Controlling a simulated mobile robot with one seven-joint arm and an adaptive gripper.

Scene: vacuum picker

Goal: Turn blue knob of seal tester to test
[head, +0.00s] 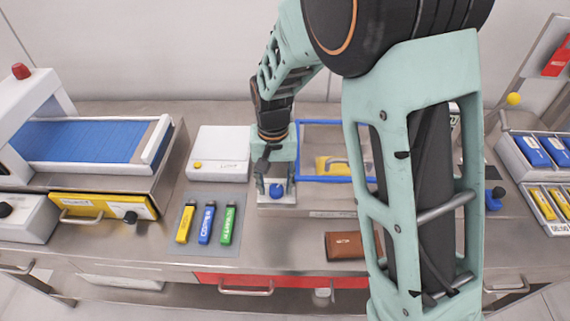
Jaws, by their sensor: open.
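A small blue knob (277,190) sits on the front of a pale grey unit (263,197) near the middle of the bench. My gripper (270,165) points down just behind and above this knob. It is open, and no object shows between its fingers. The fingertips are small and partly merge with the unit, so I cannot tell whether they touch it. Another blue knob (494,198) shows at the right, beside my arm. The knob's setting and any test mark are too small to read.
Yellow, blue and green sticks (208,224) lie on a grey mat (226,250). A white box (218,150) stands behind them. A blue-framed bin (322,123) is right of my gripper, and a brown block (344,246) lies in front. My arm hides much of the right side.

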